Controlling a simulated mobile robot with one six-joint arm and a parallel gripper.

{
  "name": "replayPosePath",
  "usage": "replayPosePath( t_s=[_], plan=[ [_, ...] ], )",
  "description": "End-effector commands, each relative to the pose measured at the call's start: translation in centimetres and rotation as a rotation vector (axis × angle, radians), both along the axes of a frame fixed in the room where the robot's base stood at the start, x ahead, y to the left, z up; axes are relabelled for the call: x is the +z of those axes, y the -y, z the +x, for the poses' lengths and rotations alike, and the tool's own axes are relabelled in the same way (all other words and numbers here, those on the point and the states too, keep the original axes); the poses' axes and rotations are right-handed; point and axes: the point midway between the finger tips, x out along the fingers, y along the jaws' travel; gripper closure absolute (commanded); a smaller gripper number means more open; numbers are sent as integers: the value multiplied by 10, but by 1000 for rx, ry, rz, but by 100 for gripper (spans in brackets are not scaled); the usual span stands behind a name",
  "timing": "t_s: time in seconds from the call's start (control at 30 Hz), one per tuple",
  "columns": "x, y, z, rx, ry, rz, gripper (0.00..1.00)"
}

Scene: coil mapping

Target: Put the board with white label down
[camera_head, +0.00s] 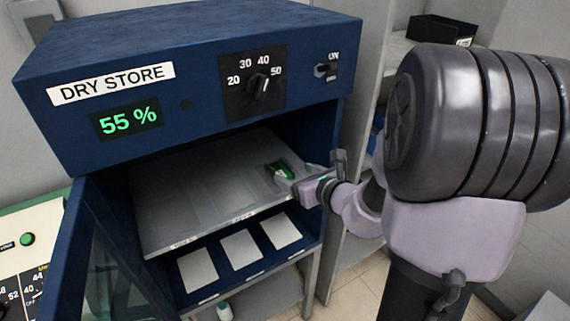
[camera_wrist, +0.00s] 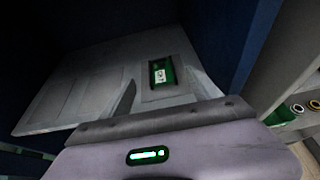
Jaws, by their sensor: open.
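The green board with a white label (camera_wrist: 160,74) lies on the right part of the grey upper shelf (camera_wrist: 75,78) inside the dry store. In the head view the board (camera_head: 280,169) is partly hidden by my gripper (camera_head: 297,180). In the wrist view my gripper (camera_wrist: 165,92) has its two fingers spread apart, one on each side of the board's near end. The board appears to lie flat on the shelf between or just beyond the fingers; I cannot tell whether any finger touches it.
The blue dry store (camera_head: 200,60) stands open, its door (camera_head: 115,260) swung out at left. The rest of the upper shelf is bare. A lower shelf holds white squares (camera_head: 241,249). The cabinet's right wall (camera_wrist: 222,40) is close to my gripper.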

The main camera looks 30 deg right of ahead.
Motion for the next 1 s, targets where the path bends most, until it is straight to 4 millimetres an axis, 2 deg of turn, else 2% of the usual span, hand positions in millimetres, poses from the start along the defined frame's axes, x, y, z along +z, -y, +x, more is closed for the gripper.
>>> replayPosePath(
  t_s=[0.13,0.17,0.2,0.27,0.33,0.37,0.4,0.47,0.5,0.6,0.7,0.8,1.0],
  plan=[
    [9,-1,-17,7,1,-5,28],
    [12,-7,-18,31,3,-18,28],
    [20,-24,-18,99,8,-55,28],
    [38,-72,-22,287,22,-166,28],
    [60,-152,-47,633,46,-400,28],
    [66,-186,-68,809,58,-536,28],
    [68,-220,-100,1025,72,-729,28],
    [66,-244,-145,1299,88,-1026,28],
    [64,-247,-170,1444,95,-1219,28],
    [64,-231,-207,1674,92,-1636,28],
    [70,-213,-219,1764,74,-1891,28],
    [73,-205,-222,1789,61,-1980,28],
    [73,-204,-222,1790,57,-1981,28]
  ],
)
